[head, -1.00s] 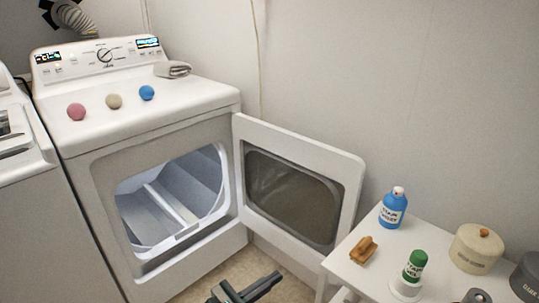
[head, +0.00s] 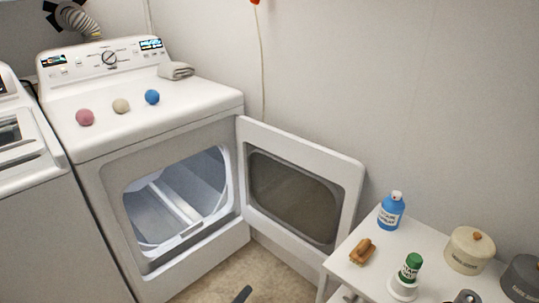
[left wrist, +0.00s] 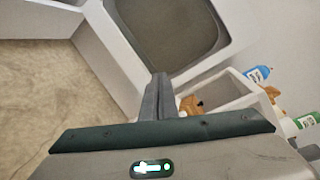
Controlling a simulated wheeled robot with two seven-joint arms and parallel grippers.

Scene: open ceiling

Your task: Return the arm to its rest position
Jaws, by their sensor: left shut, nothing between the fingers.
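My left gripper (head: 243,294) shows only as a dark fingertip at the bottom edge of the head view. In the left wrist view its two dark fingers (left wrist: 157,97) are together with nothing between them. It is in front of the dryer, over the floor, short of the open dryer door (head: 300,190). The door also fills the top of the left wrist view (left wrist: 118,50). My right gripper is not in view.
The white dryer (head: 150,125) stands open, with three balls and a folded grey cloth (head: 175,71) on top. A white table (head: 345,268) at the right holds a blue spray bottle (head: 391,211), a brush (head: 362,252), a green-capped bottle (head: 410,268) and canisters. Tan floor (head: 215,282) is clear.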

